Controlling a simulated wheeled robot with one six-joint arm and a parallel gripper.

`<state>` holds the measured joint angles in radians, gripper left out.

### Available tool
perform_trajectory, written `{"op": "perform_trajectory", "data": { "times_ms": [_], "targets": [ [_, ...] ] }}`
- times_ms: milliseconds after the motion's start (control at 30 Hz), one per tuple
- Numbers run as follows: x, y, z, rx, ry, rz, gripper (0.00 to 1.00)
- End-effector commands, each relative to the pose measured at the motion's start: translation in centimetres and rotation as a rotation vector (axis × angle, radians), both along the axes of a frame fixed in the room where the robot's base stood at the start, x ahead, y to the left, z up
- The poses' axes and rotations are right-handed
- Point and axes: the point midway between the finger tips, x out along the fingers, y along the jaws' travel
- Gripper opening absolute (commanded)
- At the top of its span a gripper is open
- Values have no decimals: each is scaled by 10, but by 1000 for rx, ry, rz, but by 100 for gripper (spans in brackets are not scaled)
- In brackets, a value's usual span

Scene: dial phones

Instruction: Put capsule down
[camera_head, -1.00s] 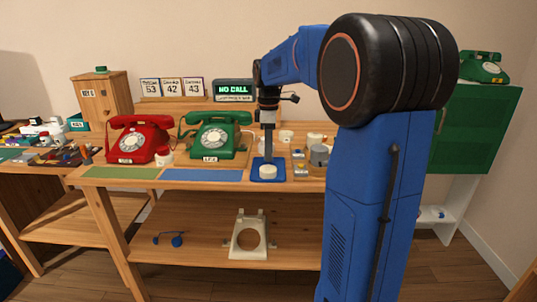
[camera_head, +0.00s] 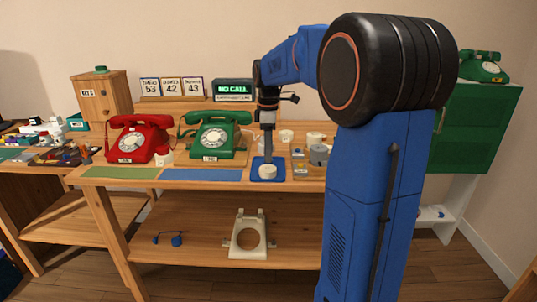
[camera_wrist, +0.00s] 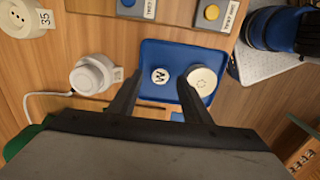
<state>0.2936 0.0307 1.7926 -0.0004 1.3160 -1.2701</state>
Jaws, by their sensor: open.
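A blue tray (camera_head: 268,180) lies on the bench's front edge, right of the green phone (camera_head: 217,137). In the wrist view the tray (camera_wrist: 150,48) holds a small white disc marked W (camera_wrist: 160,77), which looks like the capsule, and a larger cream round piece (camera_wrist: 202,80) to its right. My gripper (camera_wrist: 157,82) is open, its fingers on either side of the W disc; the right finger overlaps the cream piece's edge. In the head view my gripper (camera_head: 268,152) points down over the tray, behind the cream piece (camera_head: 267,171). I cannot tell if the fingers touch anything.
A red phone (camera_head: 138,140) stands left of the green one. Several small parts and a grey cylinder (camera_head: 318,154) stand right of the tray. Two switch boxes (camera_wrist: 210,14) border it in the wrist view. A white corded piece (camera_wrist: 92,76) lies nearby. A blue mat (camera_head: 202,175) is bare.

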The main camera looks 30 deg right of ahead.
Motion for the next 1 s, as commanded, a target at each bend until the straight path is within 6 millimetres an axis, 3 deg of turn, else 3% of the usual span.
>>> {"op": "perform_trajectory", "data": {
  "times_ms": [500,867,1000],
  "targets": [
    [0,0,91,0,0,0,44],
    [-1,1,108,1,1,-1,44],
    [-14,11,107,-3,-14,-35,44]
  ]
}}
